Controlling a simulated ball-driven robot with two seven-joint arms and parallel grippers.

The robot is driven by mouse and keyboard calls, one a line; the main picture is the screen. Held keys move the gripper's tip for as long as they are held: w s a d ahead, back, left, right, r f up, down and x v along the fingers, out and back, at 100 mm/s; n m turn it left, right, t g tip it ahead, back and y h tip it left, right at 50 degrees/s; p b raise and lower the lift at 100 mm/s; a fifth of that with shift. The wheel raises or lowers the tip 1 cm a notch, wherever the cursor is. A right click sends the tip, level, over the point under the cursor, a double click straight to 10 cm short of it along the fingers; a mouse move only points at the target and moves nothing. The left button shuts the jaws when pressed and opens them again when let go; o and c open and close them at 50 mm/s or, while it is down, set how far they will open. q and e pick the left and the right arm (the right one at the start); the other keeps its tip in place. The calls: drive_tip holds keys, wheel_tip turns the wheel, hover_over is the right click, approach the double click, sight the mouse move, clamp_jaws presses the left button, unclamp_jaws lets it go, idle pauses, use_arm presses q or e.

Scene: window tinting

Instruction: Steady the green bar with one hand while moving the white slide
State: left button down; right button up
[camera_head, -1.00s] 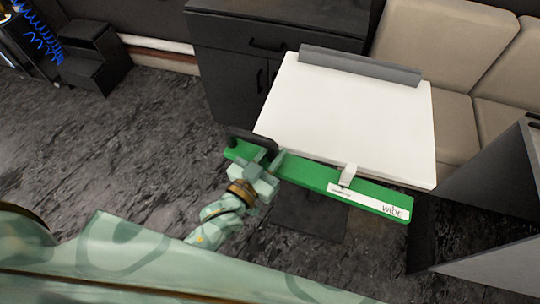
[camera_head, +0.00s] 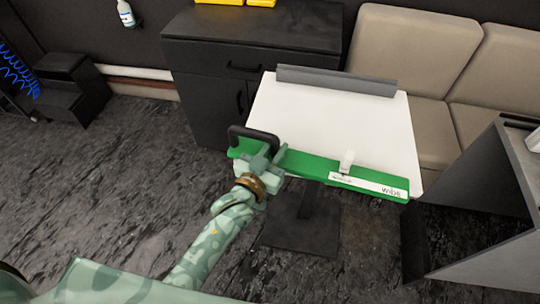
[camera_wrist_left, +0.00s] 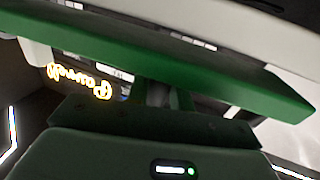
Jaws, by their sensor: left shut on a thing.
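The green bar (camera_head: 308,165) runs along the front edge of a white board (camera_head: 335,120) on a stand. It has a black handle (camera_head: 252,136) at its left end and a white label with lettering at its right. The white slide (camera_head: 346,161) sits on the bar right of its middle, with nothing touching it. My left gripper (camera_head: 265,160) is shut on the bar near the handle. In the left wrist view the bar (camera_wrist_left: 150,60) crosses above my gripper's fingers (camera_wrist_left: 160,98), which reach its underside. My right gripper is not in view.
A grey strip (camera_head: 336,80) lies along the board's back edge. A dark cabinet (camera_head: 250,50) stands behind, with a beige sofa (camera_head: 415,60) to the right. A grey cabinet (camera_head: 490,210) stands at the right.

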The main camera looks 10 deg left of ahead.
use_arm(q)
drive_tip(key=shift+b+x, duration=1.15)
drive_tip(key=shift+x, duration=2.9)
drive_tip(key=shift+r, duration=0.15)
drive_tip(key=shift+f, duration=0.45)
drive_tip(key=shift+s+f, duration=0.1)
drive_tip(key=shift+f, duration=0.05)
